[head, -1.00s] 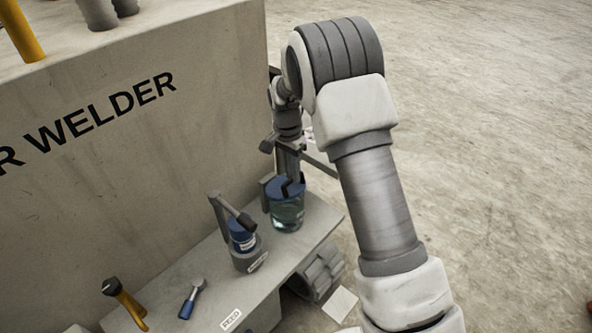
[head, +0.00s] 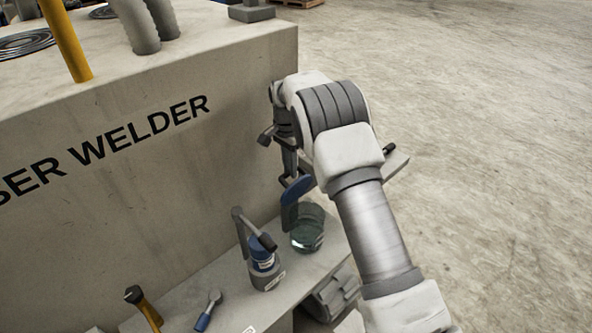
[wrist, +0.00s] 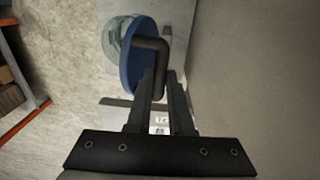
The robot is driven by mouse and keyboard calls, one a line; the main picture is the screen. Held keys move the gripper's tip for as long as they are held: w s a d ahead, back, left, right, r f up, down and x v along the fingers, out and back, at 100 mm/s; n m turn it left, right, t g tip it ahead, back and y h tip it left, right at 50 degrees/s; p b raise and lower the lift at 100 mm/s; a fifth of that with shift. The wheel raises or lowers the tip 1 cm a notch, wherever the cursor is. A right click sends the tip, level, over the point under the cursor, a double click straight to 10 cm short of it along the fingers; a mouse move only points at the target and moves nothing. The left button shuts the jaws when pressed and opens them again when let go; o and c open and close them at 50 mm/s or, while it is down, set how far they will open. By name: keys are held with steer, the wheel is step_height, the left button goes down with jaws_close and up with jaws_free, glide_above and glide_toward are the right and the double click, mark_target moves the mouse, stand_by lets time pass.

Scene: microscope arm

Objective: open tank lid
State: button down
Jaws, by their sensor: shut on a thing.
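The tank (head: 307,238) is a clear round glass vessel on the shelf beside the welder, partly filled with liquid. Its blue lid (head: 297,189) is tilted steeply up above the tank's left side, so the top of the tank is uncovered. In the wrist view the lid (wrist: 132,62) stands nearly edge-on beside the glass tank (wrist: 116,38), with a dark bent handle (wrist: 157,62) on its face. My gripper (wrist: 160,78) is shut on this handle. In the head view, my arm partly hides the gripper (head: 288,178).
A grey stand with a blue jar (head: 262,258) stands close left of the tank. A blue-handled tool (head: 206,312) and a yellow-handled tool (head: 145,308) are farther left. The welder's wall (head: 130,190) rises behind the shelf. Open floor (head: 480,150) lies to the right.

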steer(key=shift+w+a+f, duration=0.1)
steer(key=shift+a+f, duration=0.2)
steer(key=shift+f, duration=0.15)
steer(key=c, duration=0.8)
jaws_free()
steer(key=shift+w+a, duration=0.1)
steer(key=shift+r, duration=0.15)
steer(key=r, duration=1.1)
steer(key=w+r, duration=0.1)
steer(key=r, duration=0.5)
steer(key=shift+a+r+p, duration=0.15)
steer(key=shift+a+p, duration=0.25)
